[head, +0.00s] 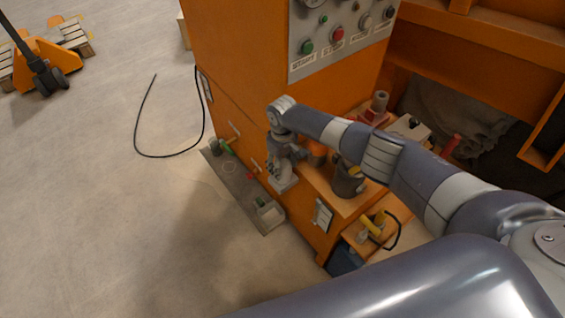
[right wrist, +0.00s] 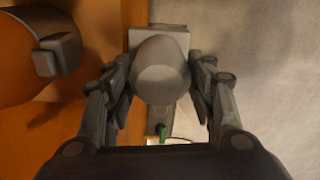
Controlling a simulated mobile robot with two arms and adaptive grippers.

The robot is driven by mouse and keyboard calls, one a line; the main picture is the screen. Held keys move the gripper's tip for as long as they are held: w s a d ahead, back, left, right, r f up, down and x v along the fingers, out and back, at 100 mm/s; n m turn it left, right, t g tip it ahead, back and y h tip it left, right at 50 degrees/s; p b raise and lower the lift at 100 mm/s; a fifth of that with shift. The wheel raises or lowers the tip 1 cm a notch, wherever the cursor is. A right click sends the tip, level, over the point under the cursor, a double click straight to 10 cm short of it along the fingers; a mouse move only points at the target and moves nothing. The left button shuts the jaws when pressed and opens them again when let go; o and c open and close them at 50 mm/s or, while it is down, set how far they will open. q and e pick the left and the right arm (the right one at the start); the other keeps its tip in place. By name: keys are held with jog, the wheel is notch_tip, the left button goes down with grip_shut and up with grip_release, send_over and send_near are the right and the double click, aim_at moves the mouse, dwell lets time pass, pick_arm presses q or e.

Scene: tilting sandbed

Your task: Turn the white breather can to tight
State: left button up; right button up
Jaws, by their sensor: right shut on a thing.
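The white breather can (right wrist: 160,72) shows in the right wrist view as a pale grey, rounded can with a flat lighter end. It sits between the two fingers of my right gripper (right wrist: 160,80), which is shut on it, one finger on each side. A pale square block (right wrist: 172,36) shows behind the can. In the head view my right gripper (head: 284,165) is at the side of the orange machine (head: 235,65), and it hides most of the can there. Any tightness mark on the can is not visible. My left gripper is not in view.
A control panel (head: 340,35) with buttons is on the machine above. A grey tray (head: 235,185) with small items lies along the machine's foot. A dark cup (head: 348,182) stands on the ledge beside my arm. A black cable (head: 137,130) lies on open floor left.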

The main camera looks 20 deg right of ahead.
jog(key=m+p, duration=0.1)
jog(key=m, duration=0.1)
jog(key=shift+s+m, duration=0.1)
jog(key=shift+m, duration=0.2)
jog(key=m+p, duration=0.1)
jog(key=m, duration=0.2)
jog(key=shift+m+p, duration=0.3)
jog(key=shift+p, duration=0.1)
jog(key=m+p, duration=0.1)
jog(key=m, duration=0.3)
jog(key=shift+m, duration=0.4)
jog(key=shift+f, duration=0.1)
jog(key=o, duration=1.1)
jog(key=shift+c, duration=0.2)
